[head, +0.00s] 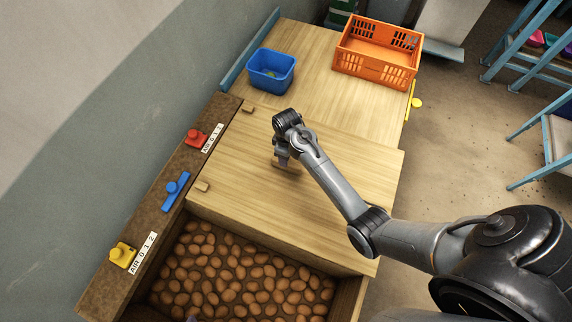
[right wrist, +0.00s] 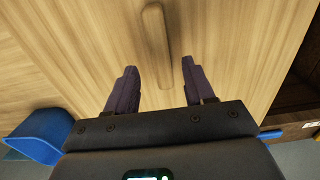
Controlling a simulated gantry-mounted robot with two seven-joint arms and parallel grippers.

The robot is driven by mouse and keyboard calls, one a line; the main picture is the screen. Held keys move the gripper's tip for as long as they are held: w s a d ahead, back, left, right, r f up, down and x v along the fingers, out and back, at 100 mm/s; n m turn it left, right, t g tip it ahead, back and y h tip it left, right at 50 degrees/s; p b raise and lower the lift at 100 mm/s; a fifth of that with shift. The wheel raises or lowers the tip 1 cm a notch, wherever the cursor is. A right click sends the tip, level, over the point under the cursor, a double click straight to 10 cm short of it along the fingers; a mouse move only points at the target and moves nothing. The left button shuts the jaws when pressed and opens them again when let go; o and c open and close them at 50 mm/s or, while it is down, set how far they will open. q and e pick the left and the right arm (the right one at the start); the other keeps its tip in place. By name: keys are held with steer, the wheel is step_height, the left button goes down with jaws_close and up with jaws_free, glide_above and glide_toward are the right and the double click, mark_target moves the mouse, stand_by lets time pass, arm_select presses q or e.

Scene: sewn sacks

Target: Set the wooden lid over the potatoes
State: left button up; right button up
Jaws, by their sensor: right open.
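The wooden lid (head: 330,215) is a pale board lying at the middle of the bench, beside the open bin of brown potatoes (head: 245,275). The potatoes show uncovered at the bottom of the head view. My right gripper (head: 283,163) is over the lid at its bar handle. In the right wrist view the handle (right wrist: 155,42) lies ahead of my right gripper (right wrist: 159,66), roughly in line with the gap between its open fingers. I cannot tell whether the fingers touch the lid. The handle is mostly hidden in the head view. My left gripper is not in view.
A blue tub (head: 270,72) and an orange crate (head: 375,55) stand on the far bench. Red (head: 195,138), blue (head: 175,190) and yellow (head: 122,255) valves line the left ledge. Small wooden blocks (head: 202,186) sit along the lid's left side.

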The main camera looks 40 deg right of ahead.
step_height(320, 180, down, 8)
stand_by(0.4)
jaws_close()
stand_by(0.3)
